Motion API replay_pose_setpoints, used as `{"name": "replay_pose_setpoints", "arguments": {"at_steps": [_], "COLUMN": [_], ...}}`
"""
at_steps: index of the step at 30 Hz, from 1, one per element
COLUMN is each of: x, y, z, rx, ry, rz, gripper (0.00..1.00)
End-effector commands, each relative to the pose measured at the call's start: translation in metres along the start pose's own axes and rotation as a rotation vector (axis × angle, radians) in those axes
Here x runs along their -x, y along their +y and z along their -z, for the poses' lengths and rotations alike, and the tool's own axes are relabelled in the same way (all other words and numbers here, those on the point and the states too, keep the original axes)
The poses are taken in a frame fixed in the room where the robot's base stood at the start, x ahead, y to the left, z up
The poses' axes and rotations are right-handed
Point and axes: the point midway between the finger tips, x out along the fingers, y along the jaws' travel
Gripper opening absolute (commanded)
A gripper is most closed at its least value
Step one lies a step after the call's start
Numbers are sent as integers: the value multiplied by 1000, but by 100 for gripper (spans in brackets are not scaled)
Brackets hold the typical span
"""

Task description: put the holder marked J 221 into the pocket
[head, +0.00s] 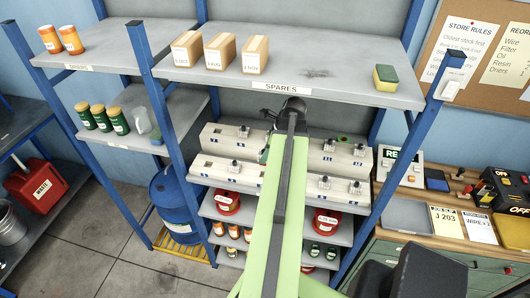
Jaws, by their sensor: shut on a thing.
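Two long pale racks stand on the shelf below the spares board: a back rack (316,158) and a front rack (205,167). Small pale blocks with dark tops, such as one block (324,182), stand on them; their marks are too small to read, so I cannot tell which is J 221. My green arm reaches up across the middle of both racks to a dark joint. My gripper and anything in it are hidden behind the arm. A small teal patch shows at the arm's left side, unclear what it is. I cannot make out the pocket.
Above is a grey shelf edged SPARES (320,90) with three cartons (220,53) and a sponge (386,78). Blue posts (424,122) flank the racks. Right, a bench bears a card (446,221) that seems to read J 203, and a black control box (500,190).

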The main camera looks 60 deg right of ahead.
Motion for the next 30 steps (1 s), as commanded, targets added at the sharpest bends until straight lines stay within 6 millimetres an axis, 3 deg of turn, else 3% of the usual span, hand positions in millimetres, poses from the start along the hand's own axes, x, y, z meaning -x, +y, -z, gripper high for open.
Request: {"name": "replay_pose_setpoints", "arguments": {"at_steps": [13, 30], "x": [-51, -53], "y": [2, 2], "z": [17, 17], "rx": [6, 7], "ry": [-1, 0], "rz": [-3, -3], "gripper": [0, 0]}}
